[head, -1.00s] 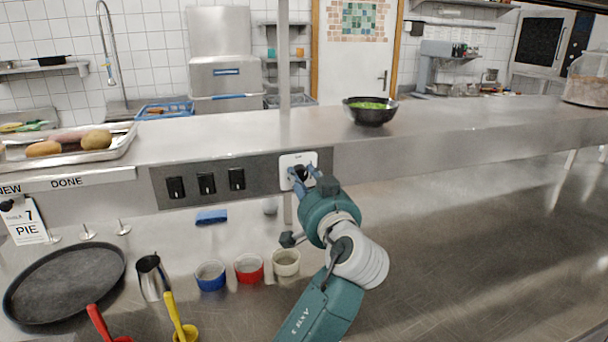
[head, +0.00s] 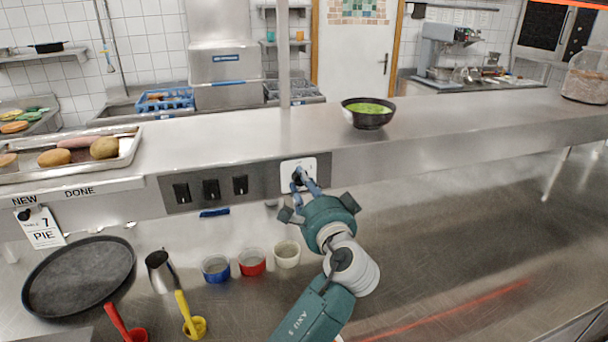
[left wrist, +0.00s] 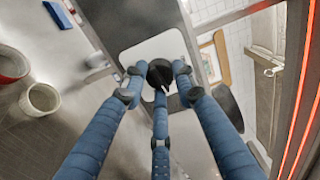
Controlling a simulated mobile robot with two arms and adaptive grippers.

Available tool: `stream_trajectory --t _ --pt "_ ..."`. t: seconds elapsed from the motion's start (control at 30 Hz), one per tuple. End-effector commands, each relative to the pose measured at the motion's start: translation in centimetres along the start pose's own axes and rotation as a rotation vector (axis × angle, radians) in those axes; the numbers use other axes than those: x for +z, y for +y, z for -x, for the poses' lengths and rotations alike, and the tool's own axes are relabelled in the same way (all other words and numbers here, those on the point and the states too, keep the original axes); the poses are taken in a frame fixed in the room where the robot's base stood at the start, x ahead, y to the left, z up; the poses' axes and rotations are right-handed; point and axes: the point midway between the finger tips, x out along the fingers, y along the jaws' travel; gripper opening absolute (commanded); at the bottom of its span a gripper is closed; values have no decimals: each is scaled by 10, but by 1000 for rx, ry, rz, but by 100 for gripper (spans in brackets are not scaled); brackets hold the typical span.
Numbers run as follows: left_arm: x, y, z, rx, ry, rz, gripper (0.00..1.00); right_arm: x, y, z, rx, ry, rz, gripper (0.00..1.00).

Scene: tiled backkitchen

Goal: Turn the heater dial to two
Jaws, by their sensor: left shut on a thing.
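The heater dial (left wrist: 160,73) is a black knob on a white plate (head: 311,168) set in the front face of the steel shelf. My left gripper (head: 300,180) is at the plate with its blue fingers around the knob. In the left wrist view the fingers of this gripper (left wrist: 158,84) are closed about the dial from several sides. The dial's numbers and pointer setting are too small or hidden to read. My right gripper is in neither view.
Black switches (head: 211,189) sit left of the plate. A black bowl with green content (head: 368,120) stands on the shelf above. White, red and blue cups (head: 287,255) stand on the counter below. The counter to the right is clear.

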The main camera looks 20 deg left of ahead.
Motion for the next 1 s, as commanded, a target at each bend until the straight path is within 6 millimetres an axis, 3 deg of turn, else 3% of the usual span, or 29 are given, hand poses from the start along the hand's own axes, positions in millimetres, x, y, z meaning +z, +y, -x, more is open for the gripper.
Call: stream_trajectory --t 0.03,0.3,0.7,1.0 --pt "0 -8 -1 -6 0 -46 2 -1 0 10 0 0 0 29" --pt "0 -7 -1 -8 -1 -295 2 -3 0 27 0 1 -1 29" --pt "0 -5 -1 -10 -2 -561 2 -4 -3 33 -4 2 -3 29" --pt "0 -6 -1 -11 -3 -641 2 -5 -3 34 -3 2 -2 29"
